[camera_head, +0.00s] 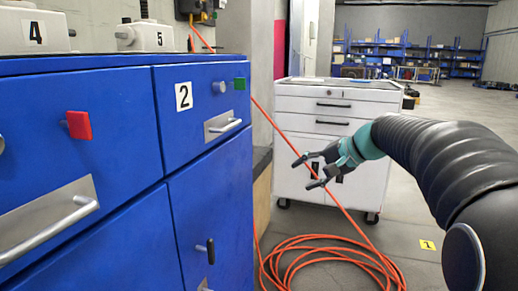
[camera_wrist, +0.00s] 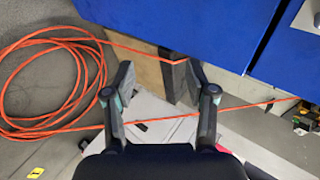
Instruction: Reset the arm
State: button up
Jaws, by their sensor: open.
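My gripper (camera_head: 312,172) is open and empty, held in the air at the end of my arm in the head view. It is to the right of the blue cabinet (camera_head: 208,140) and in front of the white tool cart (camera_head: 290,183). In the wrist view my gripper (camera_wrist: 158,84) has its two fingers spread apart with nothing between the tips. Behind the fingers are the blue cabinet (camera_wrist: 200,25), an orange cable (camera_wrist: 160,122) and part of the white cart (camera_wrist: 150,108).
An orange cable coil (camera_head: 325,262) lies on the floor below my gripper. The cabinet's drawers carry a red block (camera_head: 78,125), a green block (camera_head: 240,83) and metal handles. Numbered boxes (camera_head: 152,36) stand on top. Blue shelves (camera_head: 410,55) stand far back; floor at right is open.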

jog(key=s+d+f+n+g+h+p, duration=0.15)
jog(key=s+f+h, duration=0.4)
jog(key=s, duration=0.75)
jog(key=s+n+h+p, duration=0.1)
jog(key=s+n+p, duration=0.1)
jog(key=s, duration=0.7)
jog(key=s+d+n+t+h+p, duration=0.1)
jog(key=s+n+h+p, duration=0.1)
jog(key=s+p, duration=0.3)
jog(key=s, duration=0.4)
jog(key=shift+s+d+n, duration=0.2)
jog(key=shift+d+n, duration=0.1)
jog(key=shift+n, duration=0.05)
jog(key=shift+c, duration=0.2)
